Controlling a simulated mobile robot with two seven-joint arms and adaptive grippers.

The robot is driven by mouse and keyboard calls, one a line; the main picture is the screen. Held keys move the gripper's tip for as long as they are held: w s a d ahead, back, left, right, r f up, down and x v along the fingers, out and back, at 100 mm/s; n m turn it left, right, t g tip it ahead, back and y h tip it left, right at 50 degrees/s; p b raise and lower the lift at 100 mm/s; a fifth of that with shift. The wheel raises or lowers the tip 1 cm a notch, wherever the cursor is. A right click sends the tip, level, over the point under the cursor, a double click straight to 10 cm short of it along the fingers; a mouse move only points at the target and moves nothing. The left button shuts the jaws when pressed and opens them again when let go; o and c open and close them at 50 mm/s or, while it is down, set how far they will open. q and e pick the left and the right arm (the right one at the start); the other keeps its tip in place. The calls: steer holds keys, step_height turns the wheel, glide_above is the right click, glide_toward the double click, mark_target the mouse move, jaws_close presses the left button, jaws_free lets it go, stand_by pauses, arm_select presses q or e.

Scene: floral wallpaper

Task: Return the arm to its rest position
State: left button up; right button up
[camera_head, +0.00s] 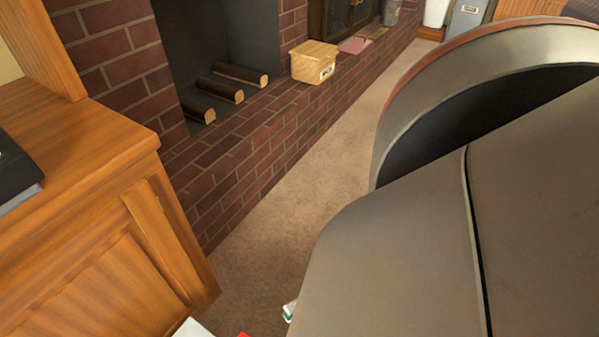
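No finger of either gripper shows clearly in the head view. My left gripper is not in the picture. A few small white, red and green parts cut the bottom edge, and I cannot tell what they belong to. A large grey curved surface fills the right and lower right, close to the camera, with a dark seam across it. Behind it is a curved shell with a reddish-brown rim. I cannot tell whether these are furniture or part of my own body. They hide what lies behind them.
A wooden cabinet (100,245) stands at the left with a black object (14,170) on top. A brick hearth (240,165) holds several logs (214,88) and a wooden box (313,65). Bare carpet (285,222) runs between the hearth and the grey surface.

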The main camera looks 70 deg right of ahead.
steer(key=shift+s+d+f, duration=0.1)
steer(key=shift+s+d, duration=0.3)
steer(key=shift+d, duration=0.15)
